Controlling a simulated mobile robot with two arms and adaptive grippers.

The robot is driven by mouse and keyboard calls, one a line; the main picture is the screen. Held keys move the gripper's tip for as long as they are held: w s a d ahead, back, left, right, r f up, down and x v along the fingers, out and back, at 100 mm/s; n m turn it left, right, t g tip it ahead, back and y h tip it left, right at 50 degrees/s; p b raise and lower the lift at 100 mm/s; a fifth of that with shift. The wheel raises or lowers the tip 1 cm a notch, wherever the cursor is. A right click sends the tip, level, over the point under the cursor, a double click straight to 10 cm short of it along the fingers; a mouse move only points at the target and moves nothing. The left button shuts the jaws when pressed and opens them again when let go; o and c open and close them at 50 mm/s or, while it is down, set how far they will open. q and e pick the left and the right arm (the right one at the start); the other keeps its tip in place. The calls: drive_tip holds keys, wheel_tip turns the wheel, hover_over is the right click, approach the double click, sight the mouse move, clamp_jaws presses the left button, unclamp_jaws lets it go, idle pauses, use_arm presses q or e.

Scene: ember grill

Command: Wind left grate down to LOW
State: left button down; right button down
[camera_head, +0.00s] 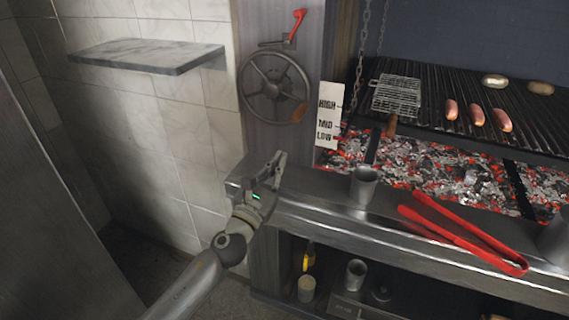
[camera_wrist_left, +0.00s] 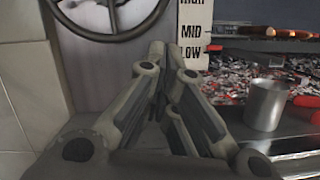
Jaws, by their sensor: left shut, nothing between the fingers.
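The grey spoked hand wheel (camera_head: 274,87) is on the metal panel left of the grill, with a wooden knob (camera_head: 299,113) at its lower right. Its lower rim (camera_wrist_left: 112,33) shows in the left wrist view. A red-handled lever (camera_head: 297,25) sits above the wheel. The white scale plate (camera_head: 328,117) reads HIGH, MID and LOW. The grate (camera_head: 436,95) hangs on chains over the embers, its front edge roughly level with the plate's lower marks. My left gripper (camera_head: 280,157) is shut and empty, below the wheel and apart from it. My right gripper is not in view.
A steel cup (camera_head: 363,186) and red tongs (camera_head: 463,239) stand and lie on the steel ledge (camera_head: 310,204). Sausages (camera_head: 476,117) and a wire basket (camera_head: 396,96) rest on the grate. Glowing embers (camera_head: 430,168) lie below. A stone shelf (camera_head: 146,55) juts from the tiled wall.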

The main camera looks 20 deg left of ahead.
sight(303, 115)
use_arm(q)
drive_tip(key=w+d+r+p, duration=0.1)
drive_tip(key=w+r+p, duration=0.2)
drive_tip(key=w+r, duration=0.2)
drive_tip(key=shift+d+p+x, duration=0.2)
drive_tip(key=shift+p+x, duration=0.15)
drive_tip(key=shift+x, duration=0.7)
drive_tip(key=r+n+p, duration=0.1)
drive_tip(key=d+r+n+y, duration=0.1)
drive_tip(key=n, duration=0.1)
drive_tip(key=r+n+p, duration=0.1)
drive_tip(key=r+n, duration=0.1)
drive_tip(key=shift+d+r+y+p, duration=0.1)
drive_tip(key=shift+d+y+p, duration=0.25)
drive_tip(key=shift+d+y, duration=0.05)
drive_tip(key=shift+d+r+n, duration=0.15)
drive_tip(key=shift+r+n, duration=0.05)
drive_tip(key=shift+n, duration=0.6)
drive_tip(key=shift+f, duration=0.1)
